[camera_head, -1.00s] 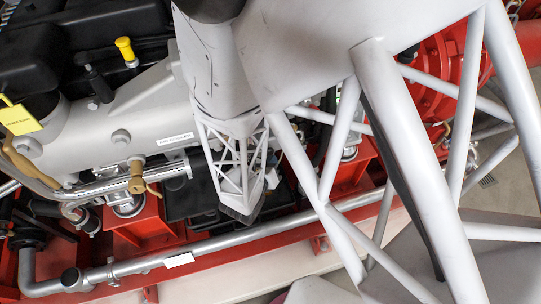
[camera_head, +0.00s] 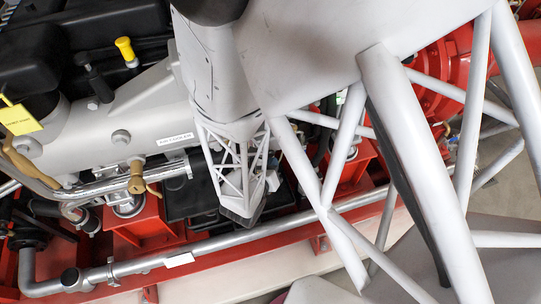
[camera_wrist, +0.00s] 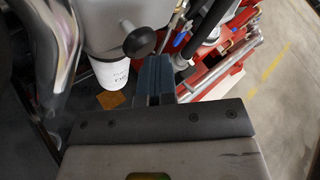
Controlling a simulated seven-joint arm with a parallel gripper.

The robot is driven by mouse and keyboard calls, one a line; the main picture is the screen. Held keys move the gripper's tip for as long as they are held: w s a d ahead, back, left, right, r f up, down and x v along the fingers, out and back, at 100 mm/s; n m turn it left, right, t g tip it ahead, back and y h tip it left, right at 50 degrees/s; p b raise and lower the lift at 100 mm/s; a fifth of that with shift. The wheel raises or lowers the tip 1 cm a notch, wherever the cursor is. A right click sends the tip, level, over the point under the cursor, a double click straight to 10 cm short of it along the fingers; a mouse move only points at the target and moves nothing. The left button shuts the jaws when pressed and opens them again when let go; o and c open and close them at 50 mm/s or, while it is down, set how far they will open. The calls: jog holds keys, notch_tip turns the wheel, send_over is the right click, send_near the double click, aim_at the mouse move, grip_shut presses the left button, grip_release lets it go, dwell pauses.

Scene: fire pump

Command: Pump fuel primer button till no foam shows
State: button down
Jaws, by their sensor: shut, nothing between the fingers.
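In the wrist view a round black knob (camera_wrist: 140,42) on a short metal stem sticks out of a grey housing; it looks like the primer button, though no label on it can be read. A white filter canister (camera_wrist: 110,72) with small print sits below the housing. My gripper (camera_wrist: 153,80) is shut and empty, its narrow bluish fingers just below the knob in the picture. A gap shows between fingertips and knob; their depth apart is unclear. In the head view my gripper (camera_head: 241,216) points down beside the engine, and my arm hides the knob. No foam can be made out.
A silver pipe (camera_head: 215,241) and red frame (camera_head: 140,228) run below my gripper in the head view. A grey manifold (camera_head: 110,125), brass valve (camera_head: 137,180) and yellow-capped dipstick (camera_head: 125,49) are at left. Blue-handled fittings (camera_wrist: 182,39) lie right of the knob.

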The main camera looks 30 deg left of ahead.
jog(key=shift+s+d, duration=0.5)
jog(key=shift+s+d, duration=0.1)
jog(key=shift+s+d, duration=1.7)
dwell(0.5)
